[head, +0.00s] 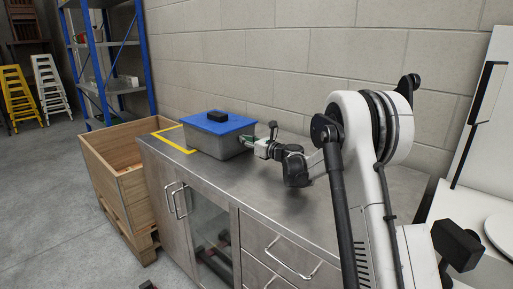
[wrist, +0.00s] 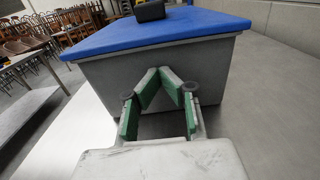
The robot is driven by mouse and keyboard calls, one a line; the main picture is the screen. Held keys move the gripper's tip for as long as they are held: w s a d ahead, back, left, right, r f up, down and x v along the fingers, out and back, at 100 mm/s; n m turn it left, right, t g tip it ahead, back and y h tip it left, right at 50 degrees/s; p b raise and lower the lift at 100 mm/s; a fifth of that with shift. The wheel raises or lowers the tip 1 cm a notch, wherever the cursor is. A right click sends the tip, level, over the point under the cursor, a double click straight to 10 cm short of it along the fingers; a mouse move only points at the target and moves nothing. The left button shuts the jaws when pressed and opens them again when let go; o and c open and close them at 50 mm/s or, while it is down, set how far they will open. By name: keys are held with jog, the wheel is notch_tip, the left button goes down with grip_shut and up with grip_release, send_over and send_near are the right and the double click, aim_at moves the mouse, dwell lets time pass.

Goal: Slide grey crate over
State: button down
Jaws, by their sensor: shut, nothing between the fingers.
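The grey crate (head: 222,146) stands upright on the steel counter, with a blue lid (head: 212,121) and a black block (head: 217,116) on top of the lid. A yellow-marked outline (head: 172,143) lies on the counter at the crate's left; the crate hides part of it. My gripper (head: 251,143) is at the crate's right side, low over the counter. In the wrist view, the green-padded fingers of my gripper (wrist: 163,72) are shut and empty, tips meeting at the grey crate wall (wrist: 208,75). They look touching or very close; I cannot tell which.
The steel counter (head: 300,215) is clear in front of the crate. A wooden crate (head: 120,165) on a pallet stands on the floor past the counter's left end. A block wall runs behind. A blue-framed shelf (head: 92,60) stands at the back left.

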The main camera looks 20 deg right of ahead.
aim_at(227, 129)
jog(key=x, duration=2.1)
jog(key=shift+a+p, duration=0.15)
jog(key=shift+p, duration=0.25)
